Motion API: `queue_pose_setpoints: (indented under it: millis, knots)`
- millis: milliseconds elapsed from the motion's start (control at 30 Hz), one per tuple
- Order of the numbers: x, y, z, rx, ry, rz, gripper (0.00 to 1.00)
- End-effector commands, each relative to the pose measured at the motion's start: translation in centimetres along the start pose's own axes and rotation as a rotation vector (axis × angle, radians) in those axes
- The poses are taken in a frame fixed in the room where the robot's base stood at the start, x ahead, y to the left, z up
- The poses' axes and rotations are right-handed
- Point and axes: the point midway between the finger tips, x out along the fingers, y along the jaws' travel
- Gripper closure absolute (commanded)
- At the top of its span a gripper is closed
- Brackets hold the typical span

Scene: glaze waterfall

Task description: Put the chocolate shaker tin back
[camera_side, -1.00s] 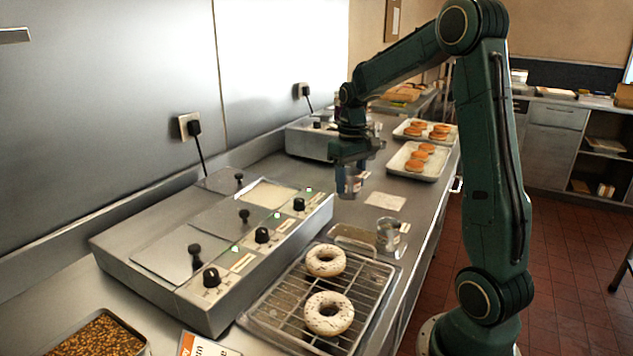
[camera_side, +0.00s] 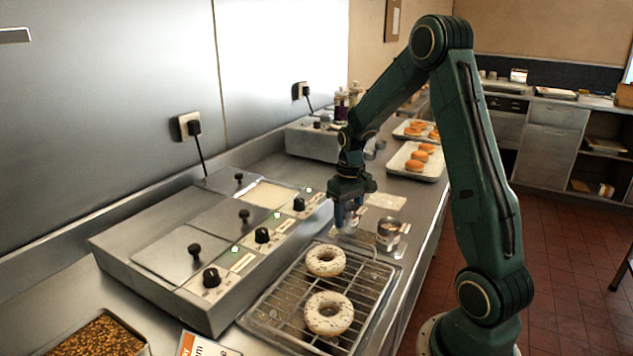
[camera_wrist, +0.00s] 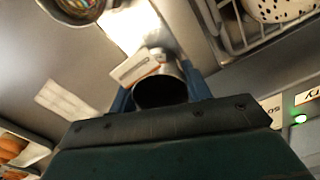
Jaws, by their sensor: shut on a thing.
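My gripper (camera_side: 347,212) is shut on a metal shaker tin (camera_wrist: 160,90), which shows in the wrist view as a grey cylinder with a dark round end between the blue fingers. In the side view the fingers mostly hide the tin. My gripper points down, beyond the donut rack and beside the right end of the steel warmer. I cannot tell the exact gap between the tin and the counter. What is inside the tin is not visible.
An open metal tin (camera_side: 390,234) stands just right of my gripper; its colourful contents show in the wrist view (camera_wrist: 78,5). A wire rack (camera_side: 290,312) holds two speckled donuts. A pale card (camera_side: 385,201) lies behind. Bun trays (camera_side: 413,172) stand farther back.

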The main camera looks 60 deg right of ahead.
Motion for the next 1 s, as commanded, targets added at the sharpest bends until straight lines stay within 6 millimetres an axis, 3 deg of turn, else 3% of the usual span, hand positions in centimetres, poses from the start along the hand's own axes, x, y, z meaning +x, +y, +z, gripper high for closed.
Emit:
queue_pose_setpoints:
  millis: [133, 600, 633, 700, 733, 1000]
  knots:
    - [1.2, 0.0, 0.0, 0.0, 0.0, 0.0, 0.82]
    - [1.7, 0.0, 0.0, 0.0, 0.001, 0.0, 0.82]
    - [1.7, 0.0, 0.0, 0.0, 0.0, 0.0, 0.48]
    - [1.7, 0.0, 0.0, 0.0, 0.001, 0.0, 0.34]
    - [1.7, 0.0, 0.0, 0.0, 0.001, 0.0, 0.3]
    - [1.6, 0.0, 0.0, 0.0, 0.001, 0.0, 0.3]
